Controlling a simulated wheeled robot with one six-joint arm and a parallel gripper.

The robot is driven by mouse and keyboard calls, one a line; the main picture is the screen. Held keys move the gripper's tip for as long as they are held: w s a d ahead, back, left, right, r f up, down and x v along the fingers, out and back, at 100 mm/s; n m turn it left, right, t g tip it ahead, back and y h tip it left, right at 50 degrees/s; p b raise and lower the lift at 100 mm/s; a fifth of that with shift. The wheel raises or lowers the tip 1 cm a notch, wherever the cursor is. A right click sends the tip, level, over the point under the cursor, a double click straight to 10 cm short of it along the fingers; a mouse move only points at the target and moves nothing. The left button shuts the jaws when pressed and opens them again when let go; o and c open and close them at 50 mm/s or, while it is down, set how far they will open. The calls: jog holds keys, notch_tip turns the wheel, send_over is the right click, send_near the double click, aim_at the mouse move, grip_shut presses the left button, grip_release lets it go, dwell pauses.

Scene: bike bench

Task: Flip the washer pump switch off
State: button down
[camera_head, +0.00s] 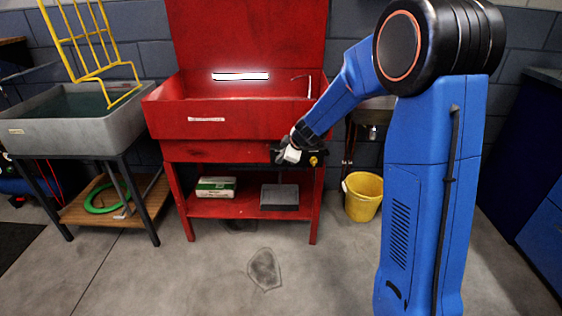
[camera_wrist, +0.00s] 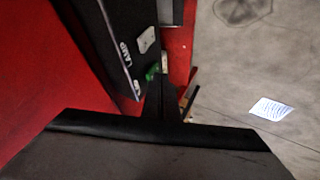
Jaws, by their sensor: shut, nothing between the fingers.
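The red parts washer (camera_head: 230,127) stands against the wall with its lid up and a lit lamp. In the wrist view, the box (camera_wrist: 118,42) carries the label LAMP, a pale switch (camera_wrist: 146,40) and a green part (camera_wrist: 152,72). My shut gripper (camera_wrist: 159,82) has its fingertips close to the green part; contact is unclear. I cannot read a pump label, and the fingers hide part of the panel.
A grey sink (camera_head: 60,131) with a yellow rack (camera_head: 85,45) stands at the left. A yellow bucket (camera_head: 362,197) is on the floor right of the washer. A box (camera_head: 215,187) and a grey case (camera_head: 280,197) lie on its lower shelf. The floor in front is clear.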

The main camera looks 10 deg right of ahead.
jog(key=shift+w+d, duration=0.1)
jog(key=shift+w, duration=0.15)
jog(key=shift+r, duration=0.15)
jog(key=shift+r, duration=0.7)
jog(key=shift+s, duration=0.1)
